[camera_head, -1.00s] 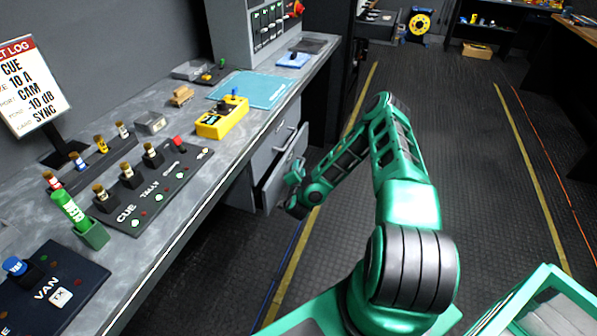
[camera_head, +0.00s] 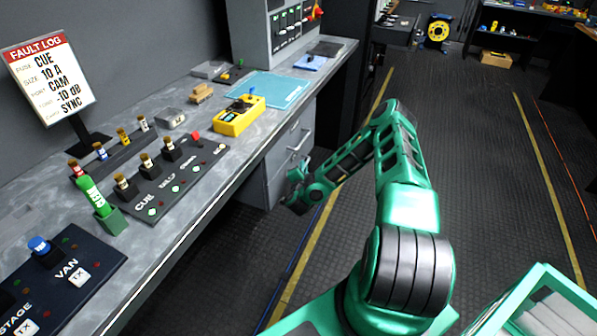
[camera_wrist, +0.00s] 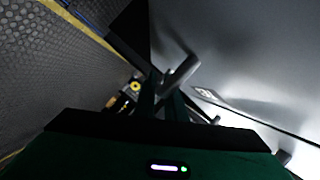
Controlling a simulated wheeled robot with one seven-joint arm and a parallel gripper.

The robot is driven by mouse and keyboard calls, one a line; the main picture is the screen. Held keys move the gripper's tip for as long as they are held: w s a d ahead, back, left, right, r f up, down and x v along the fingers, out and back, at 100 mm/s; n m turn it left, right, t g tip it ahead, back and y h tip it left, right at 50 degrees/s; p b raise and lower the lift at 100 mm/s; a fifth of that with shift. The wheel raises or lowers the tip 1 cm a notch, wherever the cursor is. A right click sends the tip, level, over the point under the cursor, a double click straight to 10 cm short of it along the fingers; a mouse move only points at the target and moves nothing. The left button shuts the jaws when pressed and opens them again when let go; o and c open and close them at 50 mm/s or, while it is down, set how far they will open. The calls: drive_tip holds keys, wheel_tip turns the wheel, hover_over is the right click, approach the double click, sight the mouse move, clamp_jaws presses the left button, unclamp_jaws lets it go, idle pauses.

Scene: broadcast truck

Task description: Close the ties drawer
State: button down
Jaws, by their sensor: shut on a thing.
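The drawer unit (camera_head: 276,176) stands under the grey counter, with grey drawer fronts facing the aisle. The lower drawer front (camera_wrist: 235,60) fills the right of the wrist view as a pale grey panel, with a small label whose text is too small to read. It looks flush or nearly flush in the head view; a small gap cannot be ruled out. My gripper (camera_head: 299,172) is at this front, shut on its bar handle (camera_wrist: 182,73). The fingers (camera_wrist: 165,95) show dark in the wrist view, and the handle passes between them.
The counter (camera_head: 215,185) carries a yellow box (camera_head: 240,118), a teal mat (camera_head: 272,90), a cue panel (camera_head: 172,180) and a fault log sign (camera_head: 50,80). The dark aisle floor (camera_head: 460,130) right of my arm is clear. A green-framed bin (camera_head: 545,300) is at lower right.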

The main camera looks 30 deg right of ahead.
drive_tip(key=shift+w+a, duration=0.25)
drive_tip(key=c, duration=1.8)
unclamp_jaws()
drive_tip(key=shift+r, duration=0.1)
drive_tip(key=v, duration=1)
drive_tip(key=shift+s+a, duration=0.15)
drive_tip(key=shift+s, duration=0.15)
drive_tip(key=shift+s, duration=0.15)
